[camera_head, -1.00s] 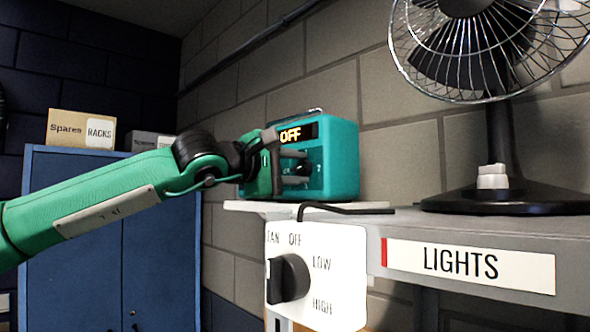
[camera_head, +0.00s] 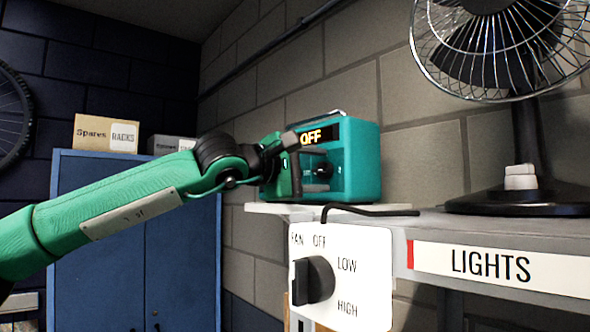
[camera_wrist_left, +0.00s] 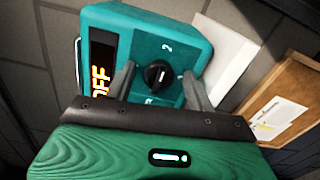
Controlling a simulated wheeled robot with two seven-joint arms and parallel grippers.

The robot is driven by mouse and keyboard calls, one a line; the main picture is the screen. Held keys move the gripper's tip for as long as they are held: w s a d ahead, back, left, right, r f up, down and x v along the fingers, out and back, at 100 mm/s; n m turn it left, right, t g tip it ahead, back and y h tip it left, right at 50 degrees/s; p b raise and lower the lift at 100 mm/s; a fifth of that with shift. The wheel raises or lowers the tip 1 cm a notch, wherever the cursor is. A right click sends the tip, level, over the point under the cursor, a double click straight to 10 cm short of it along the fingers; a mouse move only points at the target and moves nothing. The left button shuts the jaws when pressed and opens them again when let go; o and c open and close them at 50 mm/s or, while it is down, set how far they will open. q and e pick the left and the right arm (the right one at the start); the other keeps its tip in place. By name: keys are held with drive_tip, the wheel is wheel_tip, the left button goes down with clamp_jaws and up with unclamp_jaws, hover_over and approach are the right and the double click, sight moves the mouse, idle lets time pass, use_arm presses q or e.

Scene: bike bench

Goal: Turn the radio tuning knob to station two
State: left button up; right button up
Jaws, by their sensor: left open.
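The teal radio (camera_head: 352,160) stands on a white shelf board (camera_head: 270,208) against the wall. Its display reads OFF in yellow letters. The black tuning knob (camera_wrist_left: 158,74) is on its front panel, with a 2 printed on one side and other marks around it. The knob also shows in the head view (camera_head: 323,170), partly behind my gripper. My left gripper (camera_wrist_left: 160,85) is open, its two grey fingers on either side of the knob with gaps between. In the head view my left gripper (camera_head: 305,160) is in front of the radio. My right gripper is not in view.
A fan (camera_head: 500,190) stands on the grey shelf at right. A fan switch panel (camera_head: 345,290) with a black dial and a LIGHTS label (camera_head: 500,268) are at the shelf front. A blue cabinet (camera_head: 130,230) with boxes on top stands behind my arm. A black cable lies near the radio.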

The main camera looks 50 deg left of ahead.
use_arm(q)
drive_tip(key=s+a+b, duration=0.1)
drive_tip(key=s+b, duration=0.3)
drive_tip(key=s, duration=0.9)
drive_tip(key=shift+s+b, duration=0.25)
drive_tip(key=shift+b, duration=0.1)
drive_tip(key=shift+a, duration=0.1)
